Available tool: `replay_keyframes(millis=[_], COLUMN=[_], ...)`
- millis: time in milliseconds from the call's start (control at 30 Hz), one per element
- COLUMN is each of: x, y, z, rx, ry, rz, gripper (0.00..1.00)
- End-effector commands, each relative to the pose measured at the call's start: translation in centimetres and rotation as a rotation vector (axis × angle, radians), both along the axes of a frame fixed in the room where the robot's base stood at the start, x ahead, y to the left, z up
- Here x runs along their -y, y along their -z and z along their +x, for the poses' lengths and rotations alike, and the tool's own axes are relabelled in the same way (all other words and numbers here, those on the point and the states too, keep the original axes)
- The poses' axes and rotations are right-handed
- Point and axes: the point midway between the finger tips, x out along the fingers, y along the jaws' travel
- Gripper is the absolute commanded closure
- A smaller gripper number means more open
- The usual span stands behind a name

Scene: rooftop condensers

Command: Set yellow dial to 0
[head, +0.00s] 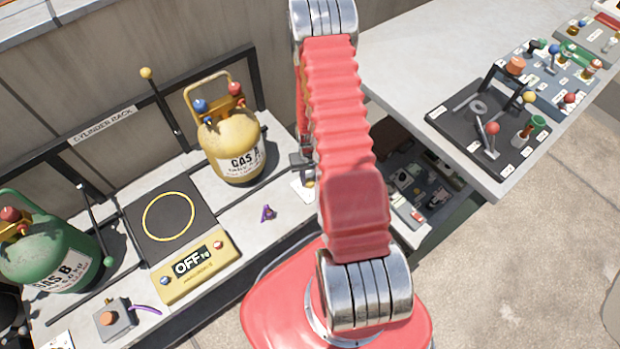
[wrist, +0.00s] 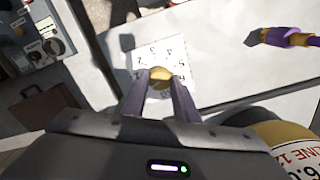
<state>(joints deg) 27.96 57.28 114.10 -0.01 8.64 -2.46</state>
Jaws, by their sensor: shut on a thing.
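The yellow dial (wrist: 160,76) is a small round knob on a white plate (wrist: 150,52) with black numbers around it. In the wrist view my gripper (wrist: 161,80) is shut on the knob, one finger on each side. The fingers hide the near part of the plate, and I cannot read where the dial points. In the head view my gripper (head: 301,162) is beside my red arm, just above the white plate (head: 300,191). The yellow dial (head: 310,184) shows there only as a small spot, partly hidden by my arm.
A yellow gas cylinder (head: 232,148) stands close left of my gripper in the head view. A purple fitting (head: 268,213) lies on the bench. A scale (head: 196,265) reading OFF and a green cylinder (head: 58,250) are farther left. A worktop with several controls (head: 488,125) is right.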

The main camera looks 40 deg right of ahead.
Motion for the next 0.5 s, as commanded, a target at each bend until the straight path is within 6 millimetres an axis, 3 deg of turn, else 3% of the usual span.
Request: replay_keyframes(millis=[500], x=[0.02], y=[-0.06], z=[0.16], rx=[0.003], ry=[-0.198], rz=[-0.001], gripper=[0.95])
